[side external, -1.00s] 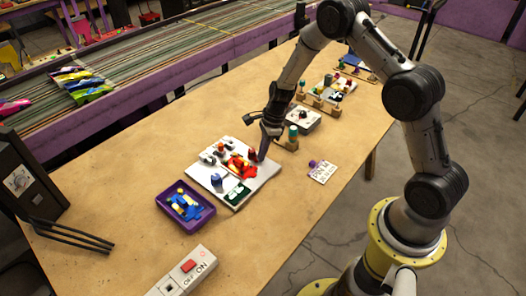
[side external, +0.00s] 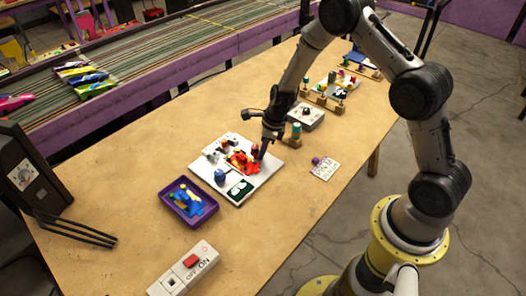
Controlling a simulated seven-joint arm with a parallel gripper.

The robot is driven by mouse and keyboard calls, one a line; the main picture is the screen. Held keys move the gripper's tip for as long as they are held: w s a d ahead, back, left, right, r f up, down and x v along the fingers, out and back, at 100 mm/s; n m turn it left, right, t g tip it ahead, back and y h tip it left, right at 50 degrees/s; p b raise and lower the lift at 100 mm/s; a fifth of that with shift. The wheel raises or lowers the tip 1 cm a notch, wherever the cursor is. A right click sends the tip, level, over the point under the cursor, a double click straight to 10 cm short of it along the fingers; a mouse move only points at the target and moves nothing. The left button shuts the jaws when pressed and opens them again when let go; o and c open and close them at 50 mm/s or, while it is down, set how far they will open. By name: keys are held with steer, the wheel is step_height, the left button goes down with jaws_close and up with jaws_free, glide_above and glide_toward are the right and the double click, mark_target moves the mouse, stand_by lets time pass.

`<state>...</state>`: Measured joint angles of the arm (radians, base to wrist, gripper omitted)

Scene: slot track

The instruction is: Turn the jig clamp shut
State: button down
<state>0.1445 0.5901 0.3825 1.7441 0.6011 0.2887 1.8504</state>
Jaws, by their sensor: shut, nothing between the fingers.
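The white jig board (side external: 262,180) lies flat on the table with a red and orange toy car (side external: 243,161) on it. A dark red part (side external: 255,149) stands at the car's right end, and a blue knob-like part (side external: 220,175) stands on the board's near left side. I cannot tell for sure which part is the clamp, or how far it is turned. My gripper (side external: 261,157) is shut and empty, pointing down close beside the car's right end. Whether its tips touch anything is too small to tell.
A purple tray (side external: 211,211) of blue and yellow parts sits left of the board. An ON/OFF switch box (side external: 207,254) is at the near edge. A white card (side external: 324,170) lies to the right.

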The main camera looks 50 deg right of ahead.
steer(key=shift+a+m, duration=0.15)
steer(key=shift+m, duration=0.25)
stand_by(0.5)
steer(key=shift+w, duration=0.1)
stand_by(0.4)
